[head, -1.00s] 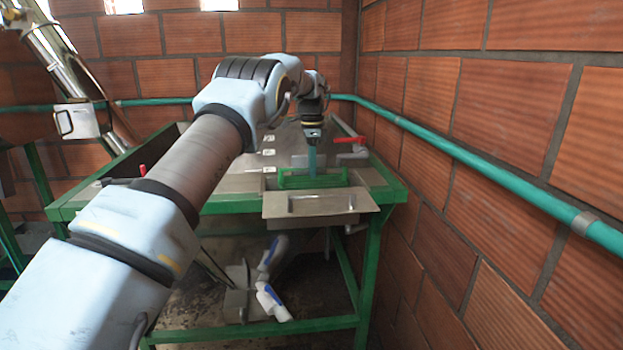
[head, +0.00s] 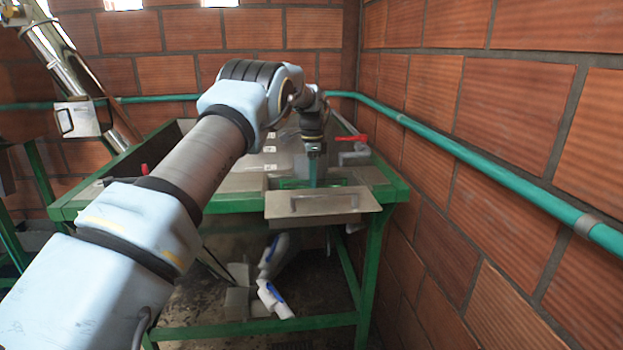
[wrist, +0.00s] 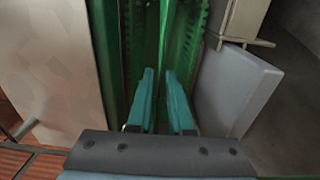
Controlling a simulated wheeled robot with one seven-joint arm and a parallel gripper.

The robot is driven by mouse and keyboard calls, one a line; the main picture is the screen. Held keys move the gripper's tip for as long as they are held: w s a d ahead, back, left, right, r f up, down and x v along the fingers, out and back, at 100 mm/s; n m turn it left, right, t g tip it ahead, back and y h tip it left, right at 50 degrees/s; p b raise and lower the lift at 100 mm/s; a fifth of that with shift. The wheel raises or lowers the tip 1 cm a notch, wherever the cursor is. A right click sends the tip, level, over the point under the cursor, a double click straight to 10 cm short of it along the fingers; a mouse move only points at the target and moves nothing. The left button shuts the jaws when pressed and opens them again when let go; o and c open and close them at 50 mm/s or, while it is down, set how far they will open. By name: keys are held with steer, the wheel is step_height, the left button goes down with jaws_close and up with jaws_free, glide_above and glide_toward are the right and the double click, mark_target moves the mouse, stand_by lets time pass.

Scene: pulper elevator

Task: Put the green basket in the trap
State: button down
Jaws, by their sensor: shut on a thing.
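The green basket (head: 290,183) sits low at the front of the metal table, just behind the handled metal plate, with only part of its upper edge showing. It appears to be down in the recess of the trap; its lower part is hidden. In the wrist view the basket (wrist: 190,30) shows as long green walls with a toothed edge. My gripper (head: 313,178) points down over it. In the wrist view my gripper's teal fingers (wrist: 164,80) are close around a thin green part of the basket.
The metal plate with a handle (head: 322,205) juts out at the table front. A red-handled valve (head: 352,139) stands just right of my gripper. A teal pipe (head: 470,162) runs along the right brick wall. White pipe pieces (head: 272,275) are below the table.

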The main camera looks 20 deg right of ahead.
steer(key=c, duration=0.8)
jaws_free()
steer(key=shift+r, duration=0.15)
step_height(320, 180, up, 13)
steer(key=a+f+n, duration=0.2)
steer(key=a+n, duration=0.9)
steer(key=a, duration=1.4)
steer(key=s+a+f+n, duration=0.2)
steer(key=s+a+n, duration=0.1)
steer(key=s+a, duration=0.3)
steer(key=s+a+f+n+t, duration=0.1)
steer(key=s+a+f+n, duration=0.2)
steer(key=s+a, duration=0.3)
steer(key=s+a+f+n, duration=0.2)
steer(key=s+a, duration=0.4)
steer(key=s, duration=0.7)
steer(key=shift+s+a+f+n+t, duration=0.2)
steer(key=shift+a+f+n+t, duration=0.15)
steer(key=shift+n, duration=0.35)
